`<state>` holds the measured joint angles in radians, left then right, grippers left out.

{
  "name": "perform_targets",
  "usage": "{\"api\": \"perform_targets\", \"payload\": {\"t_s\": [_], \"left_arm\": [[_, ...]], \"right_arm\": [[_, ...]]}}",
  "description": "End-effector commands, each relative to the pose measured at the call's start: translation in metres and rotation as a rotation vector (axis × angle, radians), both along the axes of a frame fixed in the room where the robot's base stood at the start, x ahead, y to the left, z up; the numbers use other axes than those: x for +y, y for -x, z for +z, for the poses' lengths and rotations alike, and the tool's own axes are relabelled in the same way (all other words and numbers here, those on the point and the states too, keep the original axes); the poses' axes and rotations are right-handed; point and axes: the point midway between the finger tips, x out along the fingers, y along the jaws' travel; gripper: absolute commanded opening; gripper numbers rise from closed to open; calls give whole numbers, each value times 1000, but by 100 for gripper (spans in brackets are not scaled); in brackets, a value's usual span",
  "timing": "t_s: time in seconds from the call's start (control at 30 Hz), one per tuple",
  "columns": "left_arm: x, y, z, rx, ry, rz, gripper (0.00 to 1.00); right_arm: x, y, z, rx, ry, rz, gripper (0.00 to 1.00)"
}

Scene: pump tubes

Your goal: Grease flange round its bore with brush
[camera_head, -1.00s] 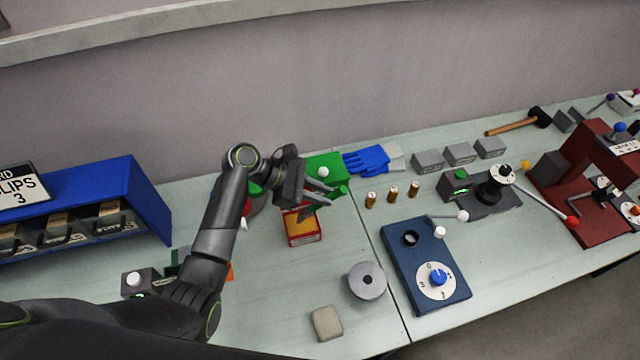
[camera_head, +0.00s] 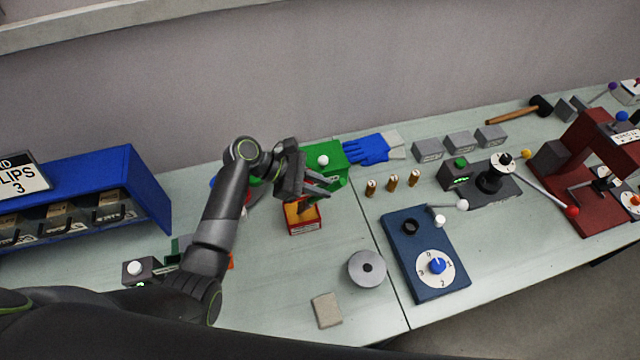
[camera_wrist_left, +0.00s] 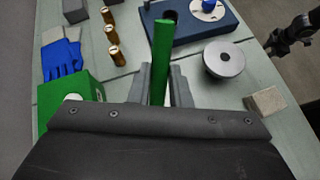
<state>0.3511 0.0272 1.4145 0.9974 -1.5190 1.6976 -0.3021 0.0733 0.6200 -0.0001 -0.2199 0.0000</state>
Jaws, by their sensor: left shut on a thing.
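The flange (camera_head: 367,268) is a grey disc with a dark bore, lying flat near the front of the table. It also shows in the left wrist view (camera_wrist_left: 224,61). My left gripper (camera_head: 318,190) is shut on the brush, whose green handle (camera_wrist_left: 161,60) stands up between the fingers in the wrist view. The gripper is behind the flange, above an open red box with a yellow inside (camera_head: 305,226). The brush's lower end shows dark at the box opening; whether it touches the contents I cannot tell. A dark gripper (camera_wrist_left: 290,36), apparently my right one, shows past the table edge.
A beige block (camera_head: 326,310) lies in front of the flange. A blue plate with a dial (camera_head: 425,250) is to its right. A green box (camera_head: 325,155) and blue gloves (camera_head: 368,150) are behind my gripper. Brass cylinders (camera_head: 392,182) stand to the right.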

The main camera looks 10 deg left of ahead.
Motion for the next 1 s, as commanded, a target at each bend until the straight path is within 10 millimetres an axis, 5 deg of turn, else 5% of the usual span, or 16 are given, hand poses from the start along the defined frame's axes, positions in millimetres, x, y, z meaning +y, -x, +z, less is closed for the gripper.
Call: {"api": "perform_targets", "payload": {"t_s": [1.0], "left_arm": [[0,0,-9,0,0,0,0]], "right_arm": [[-6,-1,-2,-1,8,3,36]]}}
